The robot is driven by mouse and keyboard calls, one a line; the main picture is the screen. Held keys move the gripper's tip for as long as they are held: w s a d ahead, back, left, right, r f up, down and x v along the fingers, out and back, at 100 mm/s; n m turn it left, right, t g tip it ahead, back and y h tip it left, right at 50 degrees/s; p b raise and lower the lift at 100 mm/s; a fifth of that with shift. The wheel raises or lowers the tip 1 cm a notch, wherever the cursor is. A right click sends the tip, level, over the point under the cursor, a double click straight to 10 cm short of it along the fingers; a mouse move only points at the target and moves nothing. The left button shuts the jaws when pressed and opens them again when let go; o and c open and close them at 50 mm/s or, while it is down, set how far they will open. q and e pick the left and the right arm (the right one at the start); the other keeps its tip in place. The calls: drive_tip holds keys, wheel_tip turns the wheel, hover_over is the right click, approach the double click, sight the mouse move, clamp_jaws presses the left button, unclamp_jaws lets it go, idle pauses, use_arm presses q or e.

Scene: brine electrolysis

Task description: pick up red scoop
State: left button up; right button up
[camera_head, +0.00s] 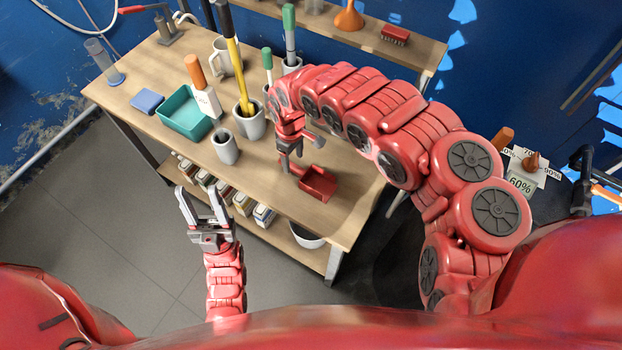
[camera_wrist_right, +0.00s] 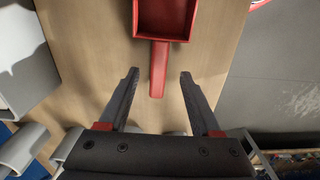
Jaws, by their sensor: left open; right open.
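The red scoop (camera_head: 318,184) lies on the wooden table near its front right part. In the right wrist view the scoop (camera_wrist_right: 166,20) shows its square tray at the top and its handle pointing down between my fingers. My right gripper (camera_head: 288,160) is over the table at the scoop's handle end. In the right wrist view my right gripper (camera_wrist_right: 158,78) is open, with a finger on each side of the handle and a gap to both. My left gripper (camera_head: 203,204) is open and empty, in front of the table over the floor.
The wooden table (camera_head: 150,107) also holds a teal tray (camera_head: 185,119), a blue sponge-like block (camera_head: 147,101), a grey cup (camera_head: 225,148) and pots with tools. Bottles or boxes stand on the shelf below.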

sight(295, 167)
wheel_tip(295, 167, down, 4)
drive_tip(key=shift+d+f+p, duration=0.1)
drive_tip(key=shift+f+p, duration=0.1)
drive_tip(key=shift+p, duration=0.5)
drive_tip(key=shift+f, duration=0.15)
clamp_jaws()
